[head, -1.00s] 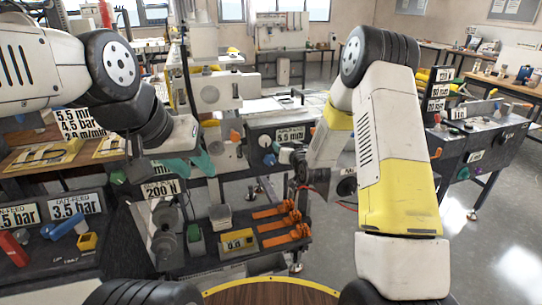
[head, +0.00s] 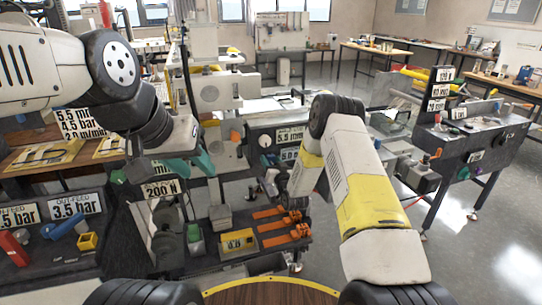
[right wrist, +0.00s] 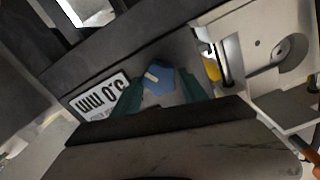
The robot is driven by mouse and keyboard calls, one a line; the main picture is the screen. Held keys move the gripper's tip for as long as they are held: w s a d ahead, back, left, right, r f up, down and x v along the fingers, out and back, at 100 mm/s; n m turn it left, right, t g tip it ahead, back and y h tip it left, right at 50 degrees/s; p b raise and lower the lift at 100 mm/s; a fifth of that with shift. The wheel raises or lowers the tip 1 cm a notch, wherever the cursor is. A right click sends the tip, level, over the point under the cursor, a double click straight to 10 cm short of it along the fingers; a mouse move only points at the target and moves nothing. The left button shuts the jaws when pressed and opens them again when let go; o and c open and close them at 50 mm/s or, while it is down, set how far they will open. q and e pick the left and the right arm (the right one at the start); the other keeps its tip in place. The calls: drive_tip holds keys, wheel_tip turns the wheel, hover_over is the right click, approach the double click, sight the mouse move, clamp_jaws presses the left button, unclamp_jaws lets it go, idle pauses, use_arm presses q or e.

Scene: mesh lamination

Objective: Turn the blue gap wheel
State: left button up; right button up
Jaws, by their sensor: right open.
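The blue gap wheel (right wrist: 160,78) shows in the right wrist view as a blue lobed knob with a pale mark, on a dark panel beside a white label (right wrist: 100,96) that reads in mm. The two teal fingers of my right gripper (right wrist: 160,96) are open, one on each side of the wheel. I cannot tell whether they touch it. In the head view my right forearm and wrist reach to the machine front, and I cannot make out the wheel there. My left gripper (head: 190,164) has its teal fingers apart and empty, above the 200 N label.
A panel with a 5.5 mm label (head: 290,134) and a white dial stands behind my right wrist.

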drive_tip(key=shift+w+a, duration=0.1)
drive_tip(key=shift+w, duration=0.2)
drive_tip(key=c, duration=1.1)
drive_tip(key=m, duration=0.3)
drive_tip(key=shift+d+f, duration=0.1)
drive_tip(key=shift+d, duration=0.1)
drive_tip(key=shift+a+m, duration=0.15)
drive_tip(key=shift+m, duration=0.85)
drive_tip(key=o, duration=1.1)
